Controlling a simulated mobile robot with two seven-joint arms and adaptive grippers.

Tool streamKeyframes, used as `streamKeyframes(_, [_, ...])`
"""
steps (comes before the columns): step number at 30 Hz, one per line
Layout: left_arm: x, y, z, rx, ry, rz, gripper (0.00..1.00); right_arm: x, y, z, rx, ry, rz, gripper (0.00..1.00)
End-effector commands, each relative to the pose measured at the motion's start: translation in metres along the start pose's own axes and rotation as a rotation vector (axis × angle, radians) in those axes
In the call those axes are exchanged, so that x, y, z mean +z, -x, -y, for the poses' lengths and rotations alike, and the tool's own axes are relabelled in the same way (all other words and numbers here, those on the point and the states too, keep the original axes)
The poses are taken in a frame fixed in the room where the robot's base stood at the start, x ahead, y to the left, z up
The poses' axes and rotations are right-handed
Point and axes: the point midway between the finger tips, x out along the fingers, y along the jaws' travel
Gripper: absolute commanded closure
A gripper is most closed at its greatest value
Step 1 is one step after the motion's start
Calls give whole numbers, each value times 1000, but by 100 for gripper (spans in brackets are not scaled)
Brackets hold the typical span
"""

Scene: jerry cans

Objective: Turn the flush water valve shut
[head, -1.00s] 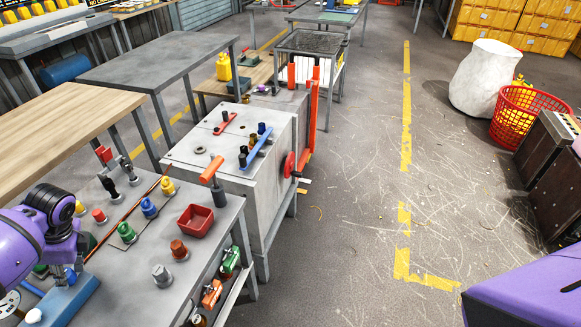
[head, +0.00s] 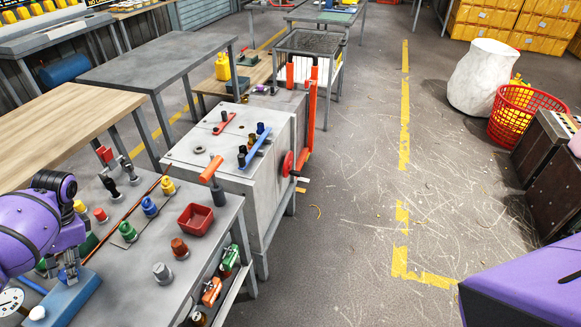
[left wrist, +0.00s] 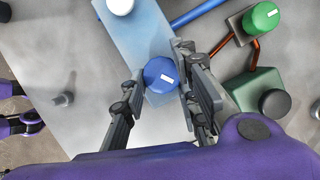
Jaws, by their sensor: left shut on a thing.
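In the left wrist view a round blue knob (left wrist: 161,74) with a small white mark stands on a light blue block (left wrist: 135,40). My left gripper (left wrist: 168,82) has its fingers on both sides of this knob and is shut on it. In the head view the gripper (head: 70,272) reaches down to the blue block (head: 68,298) at the lower left, and the arm hides the knob there. A white knob also sits on the block, in the head view (head: 37,313) and the left wrist view (left wrist: 120,5). I cannot read any valve name. My right gripper is out of view.
Several coloured knobs stand on the grey bench, among them a green one (head: 128,231) and a blue one (head: 149,207). A red tray (head: 196,219) lies near its right edge. A gauge (head: 10,301) is at the left. The floor (head: 350,215) to the right is open.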

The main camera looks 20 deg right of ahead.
Motion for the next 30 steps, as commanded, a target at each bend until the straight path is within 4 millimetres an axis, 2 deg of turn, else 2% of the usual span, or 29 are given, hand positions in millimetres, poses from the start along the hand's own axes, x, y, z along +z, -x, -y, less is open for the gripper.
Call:
streamKeyframes(1, [-3,-7,-7,40,36,4,98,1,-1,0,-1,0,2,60])
streamKeyframes(21, [-6,-10,-3,283,613,13,98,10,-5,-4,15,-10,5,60])
streamKeyframes(30, [-6,-9,-1,362,806,15,98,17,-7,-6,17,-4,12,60])
